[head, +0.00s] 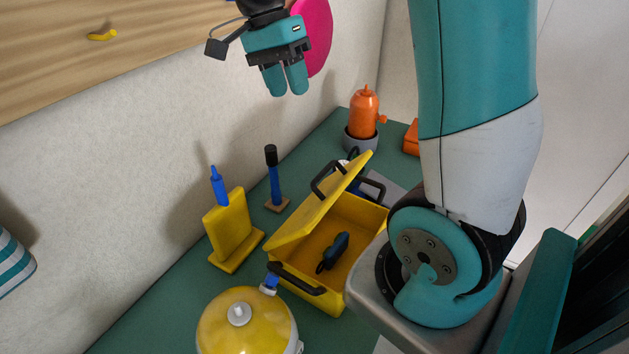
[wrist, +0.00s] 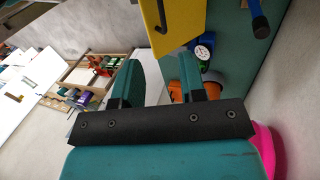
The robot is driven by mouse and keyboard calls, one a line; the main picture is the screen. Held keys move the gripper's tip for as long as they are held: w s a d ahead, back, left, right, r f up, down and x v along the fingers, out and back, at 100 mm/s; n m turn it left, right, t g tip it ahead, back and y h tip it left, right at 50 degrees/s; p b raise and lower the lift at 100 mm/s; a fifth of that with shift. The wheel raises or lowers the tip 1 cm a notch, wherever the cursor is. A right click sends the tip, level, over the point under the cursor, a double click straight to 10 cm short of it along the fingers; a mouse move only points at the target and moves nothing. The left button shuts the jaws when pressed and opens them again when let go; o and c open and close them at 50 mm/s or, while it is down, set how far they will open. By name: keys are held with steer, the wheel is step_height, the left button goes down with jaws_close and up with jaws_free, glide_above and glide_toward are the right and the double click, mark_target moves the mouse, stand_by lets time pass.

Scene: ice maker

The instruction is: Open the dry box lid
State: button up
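The yellow dry box (head: 300,289) stands on the green bench in the head view. Its yellow lid (head: 322,203) is raised and tilted, with the box partly uncovered and a dark blue object (head: 334,252) visible inside. The lid has a black handle (head: 327,180). In the wrist view, a yellow panel with a dark handle, apparently the lid (wrist: 172,22), shows at the top. My gripper (head: 285,92) is high above and behind the box, apart from the lid. In the wrist view its two fingers (wrist: 158,72) are spread with nothing between them.
A yellow block with a blue tool (head: 229,225) and a blue-handled tool on a stand (head: 274,182) are left of the box. A yellow dome-shaped vessel (head: 245,325) is in front. An orange bottle (head: 363,112) stands behind. The wall is close on the left.

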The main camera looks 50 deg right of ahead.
mark_target(317, 176)
steer(key=p+x, duration=0.2)
steer(key=x, duration=1.5)
steer(key=shift+f, duration=0.1)
steer(key=shift+c, duration=0.5)
jaws_close()
